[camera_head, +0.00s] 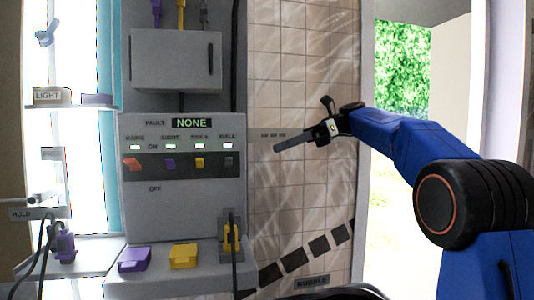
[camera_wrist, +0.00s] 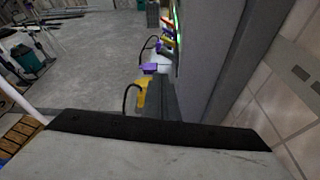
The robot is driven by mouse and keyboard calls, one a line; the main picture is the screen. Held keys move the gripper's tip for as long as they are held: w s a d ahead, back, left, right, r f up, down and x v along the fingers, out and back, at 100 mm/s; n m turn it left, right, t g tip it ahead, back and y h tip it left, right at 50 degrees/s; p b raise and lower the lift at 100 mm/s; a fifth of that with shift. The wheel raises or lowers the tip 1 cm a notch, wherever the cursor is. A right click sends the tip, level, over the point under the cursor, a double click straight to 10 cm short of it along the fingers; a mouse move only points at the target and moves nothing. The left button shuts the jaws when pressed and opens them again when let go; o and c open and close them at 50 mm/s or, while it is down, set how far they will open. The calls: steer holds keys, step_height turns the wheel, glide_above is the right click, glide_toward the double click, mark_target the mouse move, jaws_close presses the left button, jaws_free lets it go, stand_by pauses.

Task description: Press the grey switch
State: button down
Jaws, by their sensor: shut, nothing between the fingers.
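My gripper (camera_head: 278,148) is shut and empty. Its tip points left, to the right of the panel in front of the tiled wall, and appears clear of the switch.
Beside the grey switch are a yellow (camera_head: 199,163), a purple (camera_head: 170,163) and an orange switch (camera_head: 132,164). The fault display (camera_head: 191,123) reads NONE. A ledge below holds a purple block (camera_head: 134,260) and a yellow block (camera_head: 184,256). A black cable hangs beside the panel.

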steer(key=shift+v, duration=2)
steer(key=shift+f, duration=0.1)
steer(key=s+d+f+n+t+h, duration=0.2)
steer(key=s+d+f+n+h, duration=0.2)
steer(key=s+f, duration=0.9)
steer(key=s+d+f+n+t+h, duration=0.3)
steer(key=s+d+f+n+h, duration=0.2)
steer(key=s+f, duration=0.8)
steer(key=s+d+f+n+t+h, duration=0.3)
steer(key=s+d+f+n, duration=0.5)
steer(key=s+f, duration=0.6)
step_height(320, 180, down, 3)
steer(key=shift+d+h, duration=0.55)
steer(key=shift+h, duration=0.35)
steer(key=shift+s, duration=0.1)
